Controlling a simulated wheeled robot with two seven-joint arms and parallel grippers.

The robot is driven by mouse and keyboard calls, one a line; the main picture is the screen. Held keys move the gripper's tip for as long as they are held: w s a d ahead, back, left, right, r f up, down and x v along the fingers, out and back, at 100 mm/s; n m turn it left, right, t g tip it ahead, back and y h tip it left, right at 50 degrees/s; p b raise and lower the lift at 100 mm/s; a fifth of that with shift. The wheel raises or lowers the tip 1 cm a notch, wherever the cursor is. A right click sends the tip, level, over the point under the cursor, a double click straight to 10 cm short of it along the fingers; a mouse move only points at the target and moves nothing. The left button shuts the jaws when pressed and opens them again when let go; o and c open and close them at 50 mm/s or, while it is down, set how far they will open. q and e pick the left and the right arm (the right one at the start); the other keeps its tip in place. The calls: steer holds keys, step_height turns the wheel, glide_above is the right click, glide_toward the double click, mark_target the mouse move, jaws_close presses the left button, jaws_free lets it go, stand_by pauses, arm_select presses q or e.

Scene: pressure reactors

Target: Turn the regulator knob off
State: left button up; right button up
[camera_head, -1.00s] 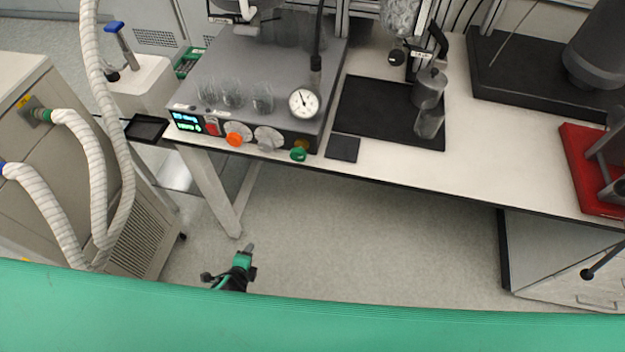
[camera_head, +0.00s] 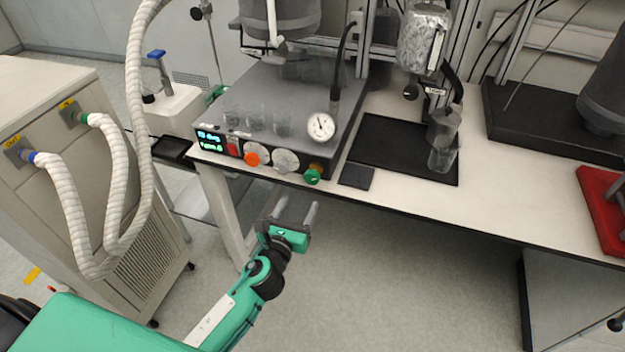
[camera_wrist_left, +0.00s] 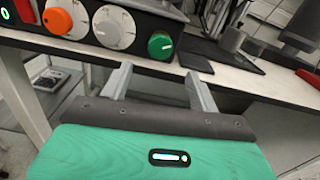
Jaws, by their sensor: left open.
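The black front panel of the grey reactor unit carries an orange knob (camera_head: 251,159) on a pale dial, a white-grey dial knob (camera_head: 285,161) and a green knob (camera_head: 312,176) at its right end. Which one is the regulator knob I cannot tell for sure. In the left wrist view the orange knob (camera_wrist_left: 58,21), white-grey knob (camera_wrist_left: 114,27) and green knob (camera_wrist_left: 160,46) are all clear. My left gripper (camera_head: 296,210) is open and empty, in front of and below the panel, touching no knob. Its fingers (camera_wrist_left: 157,76) point towards the table edge below the green knob. My right gripper is not in view.
A round gauge (camera_head: 321,127) and several glass beakers (camera_head: 257,120) stand on the unit. The white table (camera_head: 420,204) has its front edge just beyond my fingers. A black tray (camera_head: 400,148) lies to the right. A cabinet with white hoses (camera_head: 72,205) stands left. Floor in front is clear.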

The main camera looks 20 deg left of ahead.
mark_target(311, 180)
arm_select(q)
steer(key=w+p, duration=0.1)
steer(key=w, duration=0.8)
steer(key=shift+d, duration=0.15)
steer(key=shift+w, duration=0.75)
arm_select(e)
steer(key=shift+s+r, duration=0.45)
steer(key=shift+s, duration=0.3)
arm_select(q)
steer(key=c, duration=1)
